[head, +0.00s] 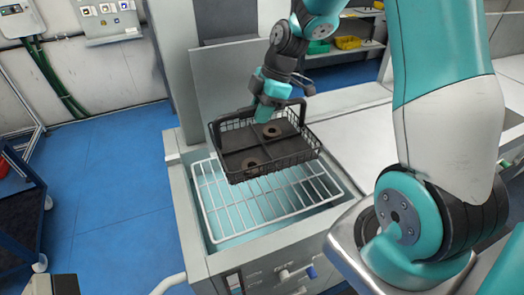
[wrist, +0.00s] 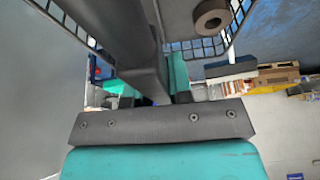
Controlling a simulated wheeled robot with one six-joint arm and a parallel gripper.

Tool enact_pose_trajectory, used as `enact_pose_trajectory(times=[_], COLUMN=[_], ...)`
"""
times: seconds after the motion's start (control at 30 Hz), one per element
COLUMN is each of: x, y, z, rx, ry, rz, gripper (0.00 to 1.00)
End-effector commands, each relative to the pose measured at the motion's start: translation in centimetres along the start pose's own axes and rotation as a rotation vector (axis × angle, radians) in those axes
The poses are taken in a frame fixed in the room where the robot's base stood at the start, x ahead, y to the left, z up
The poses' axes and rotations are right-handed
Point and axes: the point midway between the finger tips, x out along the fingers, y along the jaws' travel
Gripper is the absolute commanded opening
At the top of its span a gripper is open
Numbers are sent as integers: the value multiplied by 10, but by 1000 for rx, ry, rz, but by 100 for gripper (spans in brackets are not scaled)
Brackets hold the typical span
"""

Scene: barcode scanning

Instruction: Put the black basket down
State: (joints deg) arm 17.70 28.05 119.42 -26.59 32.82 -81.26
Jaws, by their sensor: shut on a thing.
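The black basket (head: 236,165) is a dark wire basket with a solid divider, and it shows in the head view above a white wire rack (head: 208,205). I cannot tell whether the basket touches the rack.
The rack lies in the open top of a grey machine (head: 190,228) with a raised lid (head: 222,80) behind. A pale worktop (head: 360,140) adjoins on the right. A dark cart (head: 20,215) stands at the left, with clear blue floor (head: 115,190) between.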

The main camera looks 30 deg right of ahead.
Motion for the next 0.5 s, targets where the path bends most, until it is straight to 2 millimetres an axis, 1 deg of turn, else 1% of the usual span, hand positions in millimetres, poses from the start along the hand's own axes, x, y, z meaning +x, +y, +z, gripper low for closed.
enact_pose_trajectory(times=[0.1, 0.2, 0.3, 0.4, 0.5], x=[28, 50, 68, 80, 86], y=[-1, -1, -1, 0, 1], z=[10, 19, 26, 30, 32], rx=[0, -1, -4, -5, -6], ry=[2, 0, 0, 1, 0], rz=[-7, -6, -4, -2, 0], gripper=[0, 0, 0, 0, 0])
